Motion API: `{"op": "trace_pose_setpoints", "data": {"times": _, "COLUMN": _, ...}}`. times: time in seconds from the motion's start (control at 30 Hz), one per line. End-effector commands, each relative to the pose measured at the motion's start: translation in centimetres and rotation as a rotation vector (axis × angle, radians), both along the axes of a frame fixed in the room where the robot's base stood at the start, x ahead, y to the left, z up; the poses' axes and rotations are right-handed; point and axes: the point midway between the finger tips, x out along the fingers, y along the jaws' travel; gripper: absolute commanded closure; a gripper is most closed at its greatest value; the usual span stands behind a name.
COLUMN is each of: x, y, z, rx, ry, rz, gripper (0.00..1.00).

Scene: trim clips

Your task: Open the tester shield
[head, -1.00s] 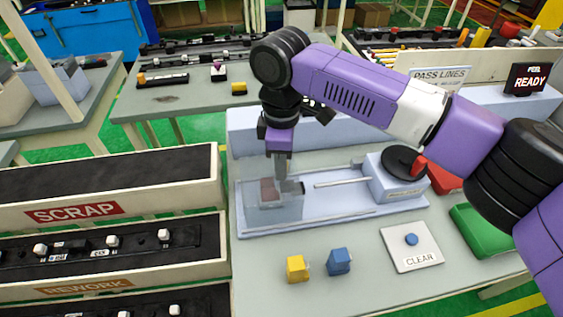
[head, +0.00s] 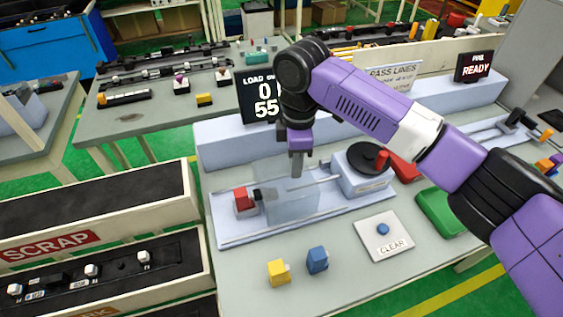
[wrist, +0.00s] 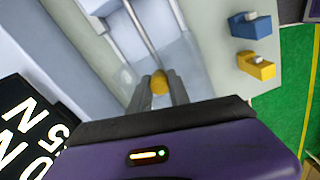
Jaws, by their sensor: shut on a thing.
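The tester shield (head: 290,204) is a clear box on the pale tester base (head: 228,236). It stands over the middle of the base, to the right of a red clip block (head: 241,195), which is uncovered. My gripper (head: 296,172) is above the shield, pointing down. In the wrist view my gripper (wrist: 160,88) is shut on an orange-yellow knob (wrist: 159,82), apparently the shield's handle. The thin rod (wrist: 138,25) runs away from it. In the head view the knob is hidden by my fingers.
The tester's motor housing (head: 362,178) stands to the right of the shield. A yellow clip (head: 278,273), a blue clip (head: 317,260) and the CLEAR button plate (head: 385,235) lie in front. SCRAP (head: 50,245) and rework trays are at left.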

Motion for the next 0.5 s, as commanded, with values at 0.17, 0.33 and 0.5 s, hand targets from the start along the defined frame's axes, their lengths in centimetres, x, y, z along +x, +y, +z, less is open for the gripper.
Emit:
{"op": "trace_pose_setpoints", "data": {"times": 0.17, "x": 0.02, "y": -0.04, "z": 0.06, "rx": -0.002, "ry": -0.001, "rz": 0.0, "gripper": 1.0}}
{"op": "trace_pose_setpoints", "data": {"times": 0.33, "x": 0.02, "y": -0.01, "z": 0.05, "rx": -0.002, "ry": -0.001, "rz": 0.0, "gripper": 0.55}}
{"op": "trace_pose_setpoints", "data": {"times": 0.5, "x": 0.01, "y": 0.03, "z": 0.03, "rx": -0.002, "ry": -0.001, "rz": 0.0, "gripper": 0.55}}
